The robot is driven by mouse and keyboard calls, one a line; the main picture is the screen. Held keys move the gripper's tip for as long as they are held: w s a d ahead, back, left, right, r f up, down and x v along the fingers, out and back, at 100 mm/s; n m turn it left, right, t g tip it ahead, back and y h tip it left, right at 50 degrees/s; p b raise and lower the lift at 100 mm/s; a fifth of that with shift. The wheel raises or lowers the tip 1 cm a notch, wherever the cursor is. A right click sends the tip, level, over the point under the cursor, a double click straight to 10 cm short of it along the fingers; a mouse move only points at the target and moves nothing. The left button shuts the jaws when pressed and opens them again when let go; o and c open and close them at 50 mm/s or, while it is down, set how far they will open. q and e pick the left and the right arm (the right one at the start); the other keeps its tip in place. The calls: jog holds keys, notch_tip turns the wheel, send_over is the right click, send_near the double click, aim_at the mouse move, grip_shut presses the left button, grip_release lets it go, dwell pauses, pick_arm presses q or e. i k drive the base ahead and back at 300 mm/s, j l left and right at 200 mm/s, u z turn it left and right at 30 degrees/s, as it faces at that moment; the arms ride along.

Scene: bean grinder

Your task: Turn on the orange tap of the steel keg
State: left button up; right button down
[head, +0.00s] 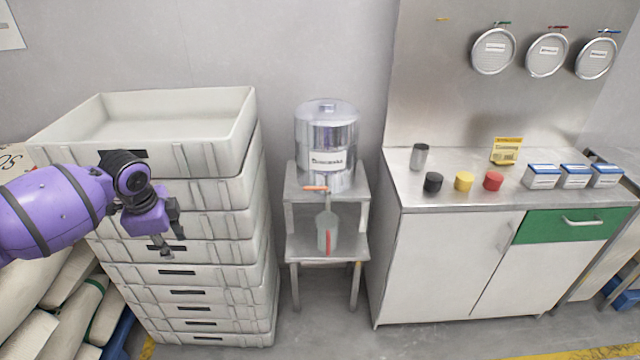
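The steel keg (326,133) is a shiny cylinder with a lid and a white label, standing on a small metal stand. Its orange tap (315,188) shows as a short bar low on the keg's front, lying roughly level and pointing left. My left gripper (171,246) is to the left of the keg, in front of the stacked crates, well apart from the tap. Its fingers point down, spread apart, with nothing seen between them. My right gripper is out of the picture.
A clear jug (322,232) with a red stripe stands on the stand's lower shelf (347,246), below the tap. Stacked white crates (200,193) rise on the left. A steel-topped cabinet (440,250) with cups and boxes stands on the right. Floor before the stand is clear.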

aim_at(315, 188)
jog(key=i+l+z, duration=0.2)
jog(key=l, duration=0.15)
jog(key=i+l+z, duration=0.15)
jog(key=l, duration=0.2)
jog(key=i+l+z, duration=0.1)
jog(key=i, duration=0.55)
